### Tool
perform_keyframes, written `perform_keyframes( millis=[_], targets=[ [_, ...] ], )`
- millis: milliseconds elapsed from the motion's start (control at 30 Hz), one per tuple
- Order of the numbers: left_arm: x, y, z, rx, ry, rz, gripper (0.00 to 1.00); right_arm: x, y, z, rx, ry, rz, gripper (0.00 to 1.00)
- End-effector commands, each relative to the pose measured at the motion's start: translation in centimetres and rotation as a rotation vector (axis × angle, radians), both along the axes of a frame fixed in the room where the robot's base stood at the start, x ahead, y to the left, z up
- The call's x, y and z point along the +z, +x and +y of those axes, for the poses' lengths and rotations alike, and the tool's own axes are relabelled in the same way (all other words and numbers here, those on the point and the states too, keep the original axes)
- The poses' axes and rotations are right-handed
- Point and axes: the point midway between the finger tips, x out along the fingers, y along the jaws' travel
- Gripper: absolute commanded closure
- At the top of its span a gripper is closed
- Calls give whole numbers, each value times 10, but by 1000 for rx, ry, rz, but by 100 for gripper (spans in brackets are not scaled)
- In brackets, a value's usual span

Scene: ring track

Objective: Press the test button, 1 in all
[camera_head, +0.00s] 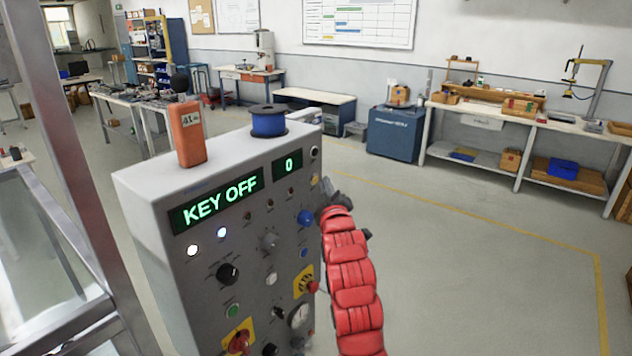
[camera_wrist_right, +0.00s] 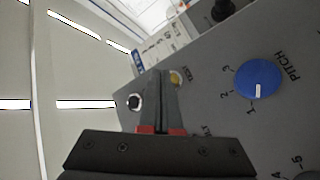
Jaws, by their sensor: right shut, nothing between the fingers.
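A grey control panel (camera_head: 215,260) stands in front of me, with the green displays "KEY OFF" and "0". A small yellow button (camera_wrist_right: 177,77) sits by the panel's edge in the right wrist view, with a short label beside it that may read TEST. In the head view it appears as a small yellow spot (camera_head: 314,180) near the right edge. My right gripper (camera_head: 328,197) is shut and empty at this edge. In the wrist view its fingertips (camera_wrist_right: 164,74) overlap the button's left side; I cannot tell whether they touch it. My left gripper is out of view.
A blue PITCH knob (camera_wrist_right: 258,78) is right of the fingers, also seen in the head view (camera_head: 305,217). A dark round fitting (camera_wrist_right: 134,102) is left of them. An orange box (camera_head: 187,134) and blue spool (camera_head: 268,121) stand on top. Floor at right is clear.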

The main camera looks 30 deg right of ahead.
Motion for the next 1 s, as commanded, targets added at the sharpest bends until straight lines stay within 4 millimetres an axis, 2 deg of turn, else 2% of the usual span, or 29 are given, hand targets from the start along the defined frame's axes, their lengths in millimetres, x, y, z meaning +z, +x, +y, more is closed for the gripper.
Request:
perform_keyframes(
  millis=[133,1000],
  targets=[
    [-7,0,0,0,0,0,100,-1,5,2,1,-1,0,100],
    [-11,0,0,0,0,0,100,0,11,5,0,-1,-1,100]
  ],
)
